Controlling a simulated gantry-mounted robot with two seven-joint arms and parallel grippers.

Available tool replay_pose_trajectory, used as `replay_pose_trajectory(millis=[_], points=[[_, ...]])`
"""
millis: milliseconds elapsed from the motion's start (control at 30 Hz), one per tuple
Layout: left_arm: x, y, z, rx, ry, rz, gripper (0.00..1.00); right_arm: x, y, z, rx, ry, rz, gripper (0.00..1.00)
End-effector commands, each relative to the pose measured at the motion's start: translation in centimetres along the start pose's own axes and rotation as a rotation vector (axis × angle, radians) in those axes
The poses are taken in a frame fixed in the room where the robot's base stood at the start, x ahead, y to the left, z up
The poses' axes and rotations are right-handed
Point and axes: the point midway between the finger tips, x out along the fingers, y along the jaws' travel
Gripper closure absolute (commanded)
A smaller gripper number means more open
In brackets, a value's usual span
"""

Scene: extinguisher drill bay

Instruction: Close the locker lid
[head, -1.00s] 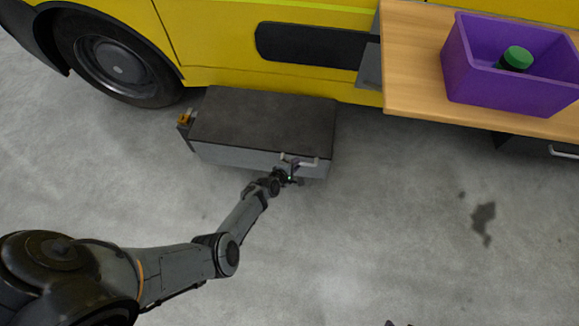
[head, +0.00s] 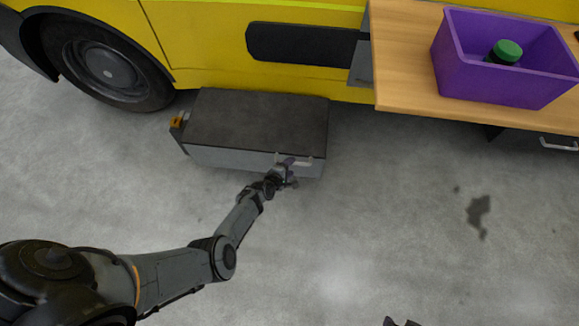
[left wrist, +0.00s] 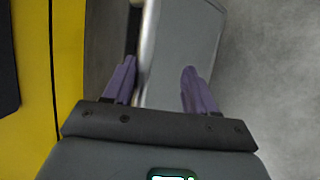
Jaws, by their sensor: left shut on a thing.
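The locker (head: 220,158) is a low grey box on the floor beside the yellow vehicle. Its dark lid (head: 260,120) lies flat over the top in the head view. A pale bar handle (head: 307,161) is on the front near the right end; it also shows as a silver bar in the left wrist view (left wrist: 148,45). Dark tips, possibly my right gripper (head: 400,322), just show at the bottom edge.
A wooden worktop (head: 405,80) at the upper right carries a purple bin (head: 490,82) with a green-capped item (head: 507,51) inside. A vehicle wheel (head: 105,62) stands at the upper left. The concrete floor (head: 380,210) before the locker is clear, apart from a dark stain.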

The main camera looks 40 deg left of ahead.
Motion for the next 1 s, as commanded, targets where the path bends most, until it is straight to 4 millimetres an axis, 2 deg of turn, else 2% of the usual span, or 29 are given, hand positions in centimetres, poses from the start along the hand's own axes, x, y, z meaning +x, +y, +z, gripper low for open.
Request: replay_pose_trajectory(millis=[33,267,500,700,1000], points=[[-0.4,-1.1,-0.1,-0.005,0.004,-0.022,0.58,-0.1,0.0,0.0,0.0,0.0,0.0,0.6],[-2.6,-0.6,0.0,-0.005,0.003,-0.02,0.58,-2.1,0.1,-0.7,0.0,-0.001,0.001,0.6],[-6.5,0.0,0.1,-0.003,0.002,-0.011,0.58,-5.1,0.2,-1.6,-0.003,0.0,0.002,0.6],[-9.1,0.3,0.0,0.0,0.001,-0.003,0.58,-6.7,0.4,-2.0,-0.007,-0.004,0.005,0.6],[-10.6,0.2,-0.1,0.0,0.0,0.001,0.58,-7.5,0.4,-2.5,-0.007,0.001,0.005,0.6]])
